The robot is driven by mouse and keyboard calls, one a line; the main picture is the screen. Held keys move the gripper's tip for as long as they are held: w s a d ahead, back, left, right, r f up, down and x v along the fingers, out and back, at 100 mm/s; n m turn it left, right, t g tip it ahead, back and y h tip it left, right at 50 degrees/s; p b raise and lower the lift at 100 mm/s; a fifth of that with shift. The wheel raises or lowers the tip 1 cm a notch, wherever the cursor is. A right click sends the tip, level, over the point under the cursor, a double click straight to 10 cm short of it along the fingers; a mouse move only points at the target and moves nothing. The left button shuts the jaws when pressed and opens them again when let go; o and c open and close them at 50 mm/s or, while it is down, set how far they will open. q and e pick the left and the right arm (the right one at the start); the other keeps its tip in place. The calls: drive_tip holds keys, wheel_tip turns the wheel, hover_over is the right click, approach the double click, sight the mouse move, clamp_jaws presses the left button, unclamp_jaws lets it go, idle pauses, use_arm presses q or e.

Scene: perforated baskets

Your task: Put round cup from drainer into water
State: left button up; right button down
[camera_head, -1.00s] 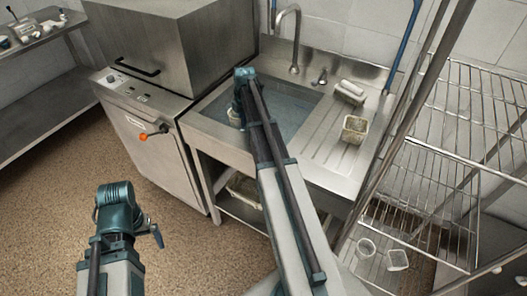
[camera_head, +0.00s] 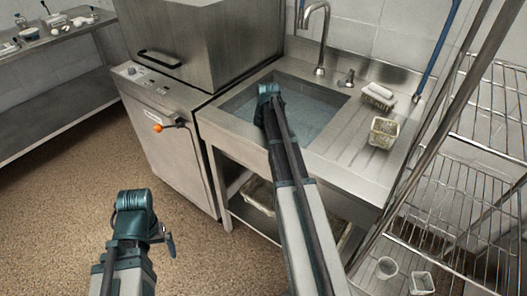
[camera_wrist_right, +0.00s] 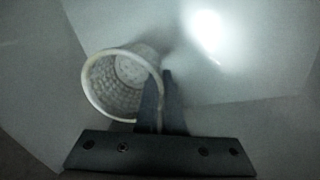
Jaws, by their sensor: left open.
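The round cup (camera_wrist_right: 120,85), pale and perforated, shows in the right wrist view, tilted with its open rim toward the camera. My right gripper (camera_wrist_right: 163,95) has its fingers close together on the cup's rim, one in front of its opening. In the head view my right arm reaches over the sink basin with bluish water (camera_head: 305,105); its fingers and the cup are hidden there. I cannot tell whether the cup touches the water. My left gripper (camera_head: 169,244) is open and apart, above the floor at lower left. The ribbed drainer (camera_head: 350,140) lies right of the basin.
A square basket (camera_head: 383,132) and a white block on a brush (camera_head: 379,95) stand on the drainer. The faucet (camera_head: 321,40) rises behind the basin. A wire rack (camera_head: 470,200) stands at right, with another round cup (camera_head: 387,267) and a square basket (camera_head: 422,282) low down.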

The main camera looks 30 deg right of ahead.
drive_tip(key=shift+f, duration=0.1)
wheel_tip(320, 180, down, 4)
drive_tip(key=b, duration=0.3)
drive_tip(key=shift+b, duration=0.3)
drive_tip(key=shift+r, duration=0.2)
drive_tip(key=shift+f, duration=0.15)
drive_tip(key=c, duration=1)
unclamp_jaws()
drive_tip(key=shift+c, duration=0.2)
wheel_tip(320, 180, up, 12)
drive_tip(key=s+p, duration=0.1)
drive_tip(key=p, duration=1.1)
drive_tip(key=shift+s, duration=0.2)
